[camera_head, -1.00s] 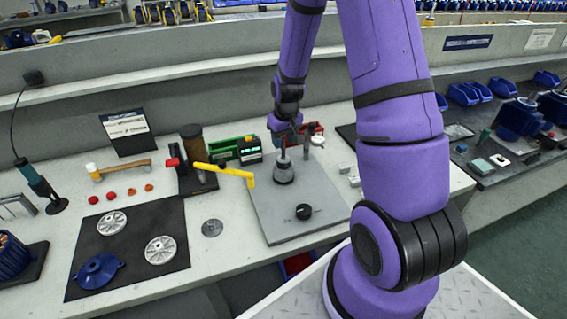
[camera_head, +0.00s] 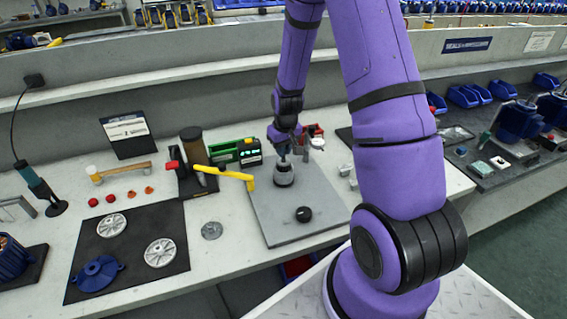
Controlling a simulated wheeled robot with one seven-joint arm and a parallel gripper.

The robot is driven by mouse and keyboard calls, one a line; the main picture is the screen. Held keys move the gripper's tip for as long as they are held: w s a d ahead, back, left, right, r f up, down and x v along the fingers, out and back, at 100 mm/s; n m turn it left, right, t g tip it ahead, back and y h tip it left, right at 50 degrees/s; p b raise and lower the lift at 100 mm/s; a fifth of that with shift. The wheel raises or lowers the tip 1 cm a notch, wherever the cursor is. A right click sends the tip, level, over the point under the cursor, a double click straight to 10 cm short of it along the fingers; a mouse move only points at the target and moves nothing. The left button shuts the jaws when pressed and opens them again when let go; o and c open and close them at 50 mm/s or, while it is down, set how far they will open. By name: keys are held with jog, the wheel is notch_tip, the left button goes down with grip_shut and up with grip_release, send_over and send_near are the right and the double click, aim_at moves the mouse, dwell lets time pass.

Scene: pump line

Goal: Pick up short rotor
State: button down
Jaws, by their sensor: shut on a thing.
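The short rotor (camera_head: 284,175) looks like a dark and light grey round body with a thin upright shaft. It stands upright on the left back part of a grey plate (camera_head: 325,212) on the bench. My gripper (camera_head: 284,157) points down over it and is shut on its upper shaft. The fingers are small here and hide most of the shaft. I see no gap between the rotor and whatever it stands on.
A black knob (camera_head: 304,214) sits on the plate in front of the rotor. A green bin (camera_head: 223,152) and a small lit display (camera_head: 250,151) stand behind. A black mat (camera_head: 130,245) lies left.

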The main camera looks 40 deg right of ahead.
notch_tip(320, 180, up, 10)
dwell(0.6)
